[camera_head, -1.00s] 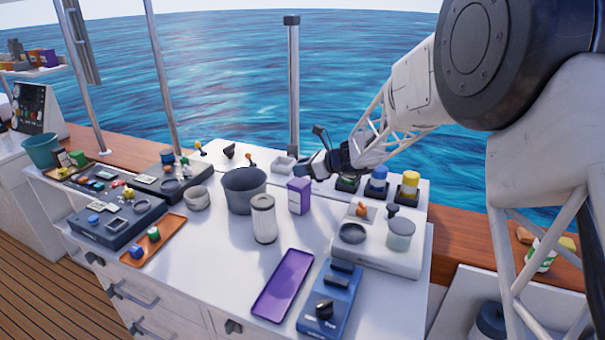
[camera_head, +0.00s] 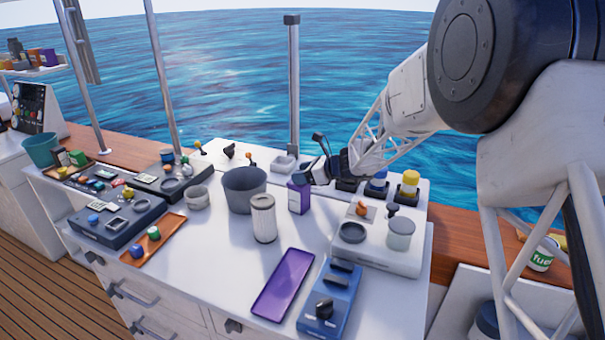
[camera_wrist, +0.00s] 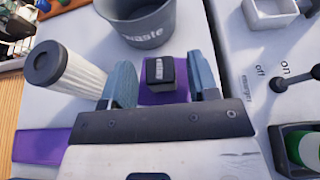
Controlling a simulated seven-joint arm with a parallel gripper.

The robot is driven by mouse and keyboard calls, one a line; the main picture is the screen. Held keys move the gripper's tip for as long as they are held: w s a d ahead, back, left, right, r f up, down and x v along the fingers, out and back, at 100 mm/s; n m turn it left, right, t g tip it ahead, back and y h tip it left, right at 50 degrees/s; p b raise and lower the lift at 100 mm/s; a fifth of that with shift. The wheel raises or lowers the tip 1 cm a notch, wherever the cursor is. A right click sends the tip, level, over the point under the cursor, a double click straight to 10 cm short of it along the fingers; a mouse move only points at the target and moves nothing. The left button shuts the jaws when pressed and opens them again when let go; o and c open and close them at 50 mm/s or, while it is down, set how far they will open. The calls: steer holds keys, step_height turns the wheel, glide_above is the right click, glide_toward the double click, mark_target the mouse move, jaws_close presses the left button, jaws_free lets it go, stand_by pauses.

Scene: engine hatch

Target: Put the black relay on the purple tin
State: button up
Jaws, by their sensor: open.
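The purple tin (camera_head: 298,198) stands upright near the middle of the white counter, right of the grey bucket. In the wrist view the purple tin (camera_wrist: 160,97) shows between my gripper's two fingers. The black relay (camera_wrist: 160,70), with a pale label, appears to sit on the tin's top, with a gap to each finger. My gripper (camera_wrist: 163,82) is open around it. In the head view my gripper (camera_head: 302,174) is right at the tin's top and hides the relay. The exact contact between relay and tin is not clear.
The grey waste bucket (camera_head: 244,192) and a white ribbed filter (camera_head: 263,220) stand close left of the tin. A purple tray (camera_head: 284,283) and a blue switch box (camera_head: 328,298) lie in front. A white panel with knobs (camera_head: 377,250) is at right. Counter just before the tin is clear.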

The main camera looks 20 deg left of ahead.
steer(key=shift+r, duration=0.2)
steer(key=v, duration=1.2)
stand_by(0.9)
steer(key=s+d+r+n+h, duration=0.3)
steer(key=s+d+r+n, duration=0.1)
steer(key=s+d, duration=0.55)
steer(key=s+d+r+n+h, duration=0.3)
steer(key=s+d+r+n, duration=0.1)
steer(key=s+d, duration=0.5)
steer(key=s+d+f+n+t+h, duration=0.1)
steer(key=s+d+n+h, duration=0.6)
steer(key=s+d, duration=1.5)
steer(key=s+n+t, duration=0.1)
steer(key=s+n, duration=0.1)
steer(key=s, duration=0.1)
steer(key=shift+d+f+n+t+h, duration=0.3)
steer(key=shift+d+f+n+h, duration=0.05)
steer(key=shift+n+h, duration=0.05)
